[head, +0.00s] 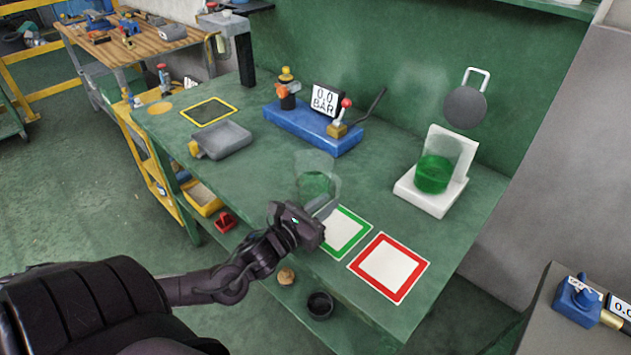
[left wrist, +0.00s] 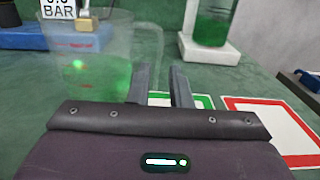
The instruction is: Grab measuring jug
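The measuring jug (head: 317,178) is clear, with green liquid low inside, and stands upright on the green bench beyond my left gripper (head: 318,216). In the left wrist view the jug (left wrist: 95,55) fills the left side, its clear handle (left wrist: 157,45) on its right, near the fingertips. My left gripper (left wrist: 160,75) also shows there with a gap between its two fingers. It is open; I cannot tell whether the handle's lower part lies between the fingers. My right gripper is not in view.
Another clear vessel with green liquid (head: 433,174) stands on a white holder (head: 424,198). A green-framed square (head: 345,229) and a red-framed square (head: 389,268) lie near the front edge. A blue pressure unit (head: 300,127) and grey tray (head: 221,140) sit farther back.

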